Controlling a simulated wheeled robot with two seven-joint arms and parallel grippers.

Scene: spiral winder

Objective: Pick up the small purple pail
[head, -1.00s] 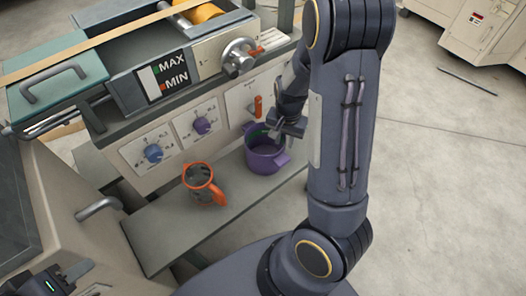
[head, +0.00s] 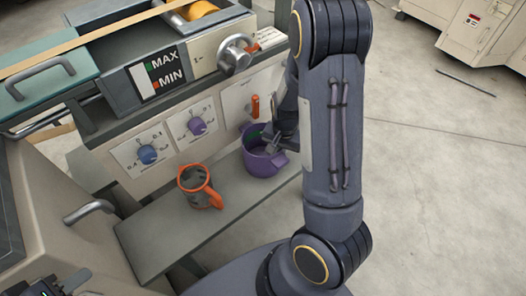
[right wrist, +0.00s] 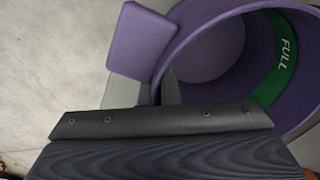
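The small purple pail (head: 262,163) stands on the grey shelf below the machine's dials, its mouth up. Its inside shows a green band marked FULL in the right wrist view (right wrist: 284,58). A purple lug (right wrist: 139,42) sticks out from its rim. My right gripper (head: 272,143) is at the pail's rim, with its tip reaching down at the mouth. The dark gripper body hides the lower part of the wrist view, so its closure on the wall cannot be made out. My left gripper (head: 66,287) shows only partly at the bottom left, away from the pail.
An orange-rimmed grey jug (head: 198,187) stands on the shelf (head: 170,229) left of the pail. The machine panel with a blue dial (head: 148,154), a purple dial (head: 197,126) and an orange lever (head: 255,106) rises behind. Open floor lies to the right.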

